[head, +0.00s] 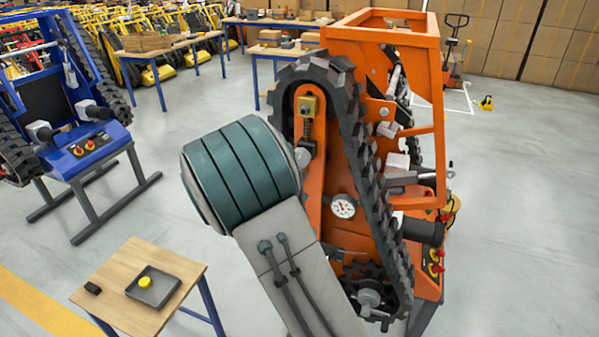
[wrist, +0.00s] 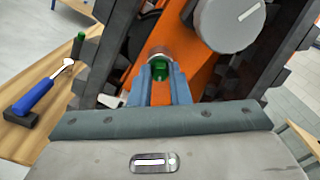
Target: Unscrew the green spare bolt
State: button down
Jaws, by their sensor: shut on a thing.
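In the wrist view, the green bolt (wrist: 160,72) sits between the two blue-grey fingers of my gripper (wrist: 161,80), which are shut on it. A round metallic collar shows just beyond it, against the orange carrier frame (wrist: 200,77). I cannot tell how far the bolt is threaded in. In the head view, the orange tracked carrier (head: 312,215) stands right of centre with its black track (head: 358,150). My large grey-green arm link covers part of it, and my gripper and the bolt are hidden there.
A large grey knob (wrist: 230,20) is close to the right of the fingers. In the wrist view, a wooden table (wrist: 20,140) holds a blue-handled tool (wrist: 33,97) and a dark green upright piece (wrist: 78,45). A blue carrier (head: 85,145) stands left; open floor lies between.

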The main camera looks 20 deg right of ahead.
jog(key=n+p, duration=0.8)
jog(key=shift+n, duration=0.3)
jog(key=n, duration=0.9)
jog(key=shift+n, duration=0.4)
